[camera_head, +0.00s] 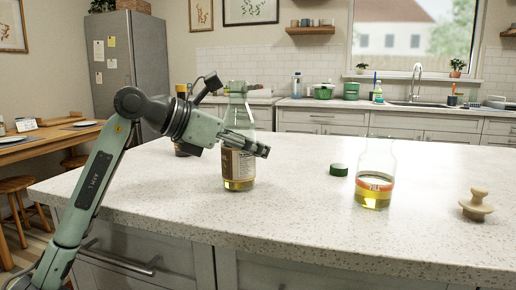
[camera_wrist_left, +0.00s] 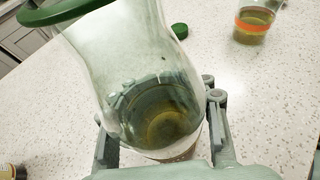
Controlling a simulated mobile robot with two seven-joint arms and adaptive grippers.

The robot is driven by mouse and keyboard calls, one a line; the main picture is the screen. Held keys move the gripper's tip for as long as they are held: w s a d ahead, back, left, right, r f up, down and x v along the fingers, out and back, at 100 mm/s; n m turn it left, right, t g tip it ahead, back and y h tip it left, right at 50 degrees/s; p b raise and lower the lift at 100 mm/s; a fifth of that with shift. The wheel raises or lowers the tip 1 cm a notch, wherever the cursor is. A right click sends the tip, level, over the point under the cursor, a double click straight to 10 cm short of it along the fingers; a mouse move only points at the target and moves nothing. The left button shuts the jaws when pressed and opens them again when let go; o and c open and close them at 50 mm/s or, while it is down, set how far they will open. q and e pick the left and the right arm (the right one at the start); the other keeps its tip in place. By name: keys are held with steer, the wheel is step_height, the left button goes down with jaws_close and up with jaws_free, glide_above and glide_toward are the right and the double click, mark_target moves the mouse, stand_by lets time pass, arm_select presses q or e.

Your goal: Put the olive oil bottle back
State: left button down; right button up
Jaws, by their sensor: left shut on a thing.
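The olive oil bottle (camera_head: 239,172) is clear glass with a brown label and a little yellow-green liquid low inside. It is upright at the left part of the counter; I cannot tell whether its base touches the top. My left gripper (camera_head: 250,142) is shut on its middle, coming from the left. In the left wrist view the bottle (camera_wrist_left: 150,90) fills the middle between the two fingers (camera_wrist_left: 163,120), with a green ring at its mouth. My right gripper is not in view.
On the white speckled counter (camera_head: 300,215) stand a second glass bottle (camera_head: 375,190) with yellow liquid, a green lid (camera_head: 339,170) and a wooden knobbed piece (camera_head: 477,205). A dark bottle with a brown cap (camera_head: 181,89) is partly hidden behind my left arm. The front middle is clear.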

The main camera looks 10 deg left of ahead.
arm_select(q)
steer(key=c, duration=0.7)
jaws_free()
steer(key=shift+f, duration=0.1)
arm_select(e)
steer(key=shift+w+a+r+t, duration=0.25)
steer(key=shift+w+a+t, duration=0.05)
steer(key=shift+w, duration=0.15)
arm_select(q)
steer(key=shift+r, duration=0.2)
steer(key=shift+v, duration=6)
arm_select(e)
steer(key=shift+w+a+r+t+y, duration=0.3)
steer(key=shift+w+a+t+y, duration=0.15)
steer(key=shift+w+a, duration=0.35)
